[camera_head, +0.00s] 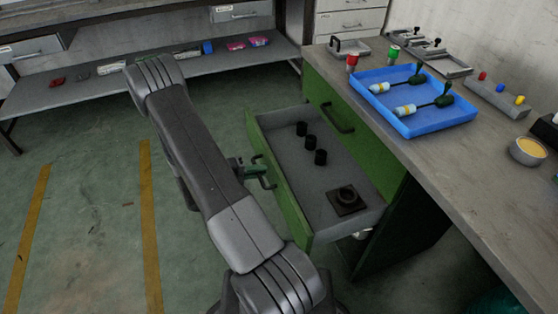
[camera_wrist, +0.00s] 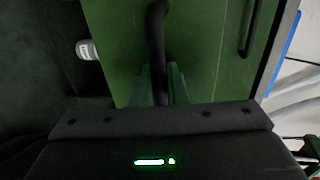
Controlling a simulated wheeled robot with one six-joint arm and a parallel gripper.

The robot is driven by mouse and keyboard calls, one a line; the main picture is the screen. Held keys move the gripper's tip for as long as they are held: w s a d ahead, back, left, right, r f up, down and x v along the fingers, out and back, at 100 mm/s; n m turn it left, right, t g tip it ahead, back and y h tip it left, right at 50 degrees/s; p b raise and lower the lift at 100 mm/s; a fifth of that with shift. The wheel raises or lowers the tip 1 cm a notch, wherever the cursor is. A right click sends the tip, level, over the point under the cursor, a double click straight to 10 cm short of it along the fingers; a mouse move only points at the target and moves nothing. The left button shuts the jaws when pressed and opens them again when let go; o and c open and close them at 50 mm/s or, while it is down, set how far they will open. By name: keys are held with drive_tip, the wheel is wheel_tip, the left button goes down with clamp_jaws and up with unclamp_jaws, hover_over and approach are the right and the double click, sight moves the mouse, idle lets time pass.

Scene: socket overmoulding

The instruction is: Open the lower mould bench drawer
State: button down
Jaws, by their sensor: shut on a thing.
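The lower mould bench drawer (camera_head: 310,184) stands pulled well out of the green bench, with its grey inside showing. Its green front (camera_head: 283,196) faces left, and it also fills the middle of the wrist view (camera_wrist: 120,50). My gripper (camera_head: 256,170) is at the drawer front, partly hidden behind my arm. In the wrist view my gripper's green fingers (camera_wrist: 161,84) are shut on the black drawer handle (camera_wrist: 155,38). The upper drawer (camera_head: 352,143) above it is shut, with its own black handle (camera_head: 337,118).
Inside the drawer are several black parts: small cylinders (camera_head: 311,142) and a square piece with a ring (camera_head: 346,200). The bench top (camera_head: 440,165) carries a blue tray (camera_head: 433,122) and fixtures. Green floor (camera_head: 90,200) with yellow lines is clear at left.

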drive_tip(key=f+v, duration=0.1)
drive_tip(key=v, duration=0.5)
drive_tip(key=shift+a+f+p, duration=0.2)
drive_tip(key=shift+a+p, duration=0.05)
drive_tip(key=shift+p, duration=0.2)
drive_tip(key=shift+s, duration=0.1)
drive_tip(key=c, duration=1.5)
unclamp_jaws()
drive_tip(key=shift+c, duration=0.2)
drive_tip(key=shift+a, duration=0.1)
drive_tip(key=p+v, duration=0.1)
drive_tip(key=v, duration=1.2)
drive_tip(key=shift+a+p, duration=0.3)
drive_tip(key=shift+a, duration=0.05)
drive_tip(key=shift+s+d, duration=0.1)
